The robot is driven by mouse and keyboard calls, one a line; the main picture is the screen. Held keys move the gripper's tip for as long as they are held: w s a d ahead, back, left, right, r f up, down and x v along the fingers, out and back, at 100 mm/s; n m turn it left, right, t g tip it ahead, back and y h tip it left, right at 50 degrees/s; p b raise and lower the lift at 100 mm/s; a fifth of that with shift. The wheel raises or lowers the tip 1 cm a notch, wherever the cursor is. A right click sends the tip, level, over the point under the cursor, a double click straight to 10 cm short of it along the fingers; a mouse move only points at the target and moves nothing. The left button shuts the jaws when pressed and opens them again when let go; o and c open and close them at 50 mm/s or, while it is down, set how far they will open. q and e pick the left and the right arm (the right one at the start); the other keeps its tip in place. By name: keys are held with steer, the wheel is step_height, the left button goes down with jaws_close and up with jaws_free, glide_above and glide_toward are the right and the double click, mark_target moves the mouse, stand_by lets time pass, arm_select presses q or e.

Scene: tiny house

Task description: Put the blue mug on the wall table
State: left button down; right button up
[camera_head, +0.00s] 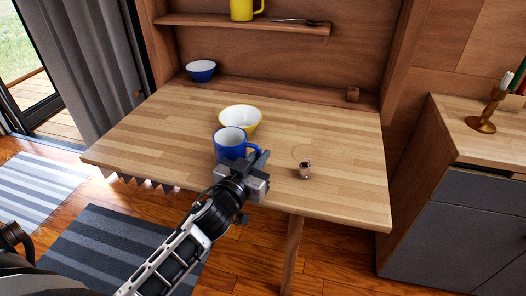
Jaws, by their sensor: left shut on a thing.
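The blue mug (229,143) with a white inside is upright over the front middle of the wooden wall table (340,150). My left gripper (257,167) reaches in from the lower left and is shut on the mug at its right side, around the handle area. The fingertips partly hide the handle. I cannot tell whether the mug's base touches the tabletop. My right gripper is not in view.
A yellow bowl (241,119) with a white inside sits just behind the mug. A blue bowl (201,71) is at the back left. A shelf (240,24) holds a yellow mug (243,9). The table's right side is clear.

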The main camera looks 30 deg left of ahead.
arm_select(q)
steer(key=w, duration=0.2)
steer(key=shift+w, duration=0.3)
steer(key=shift+s, duration=0.15)
steer(key=shift+f, duration=0.15)
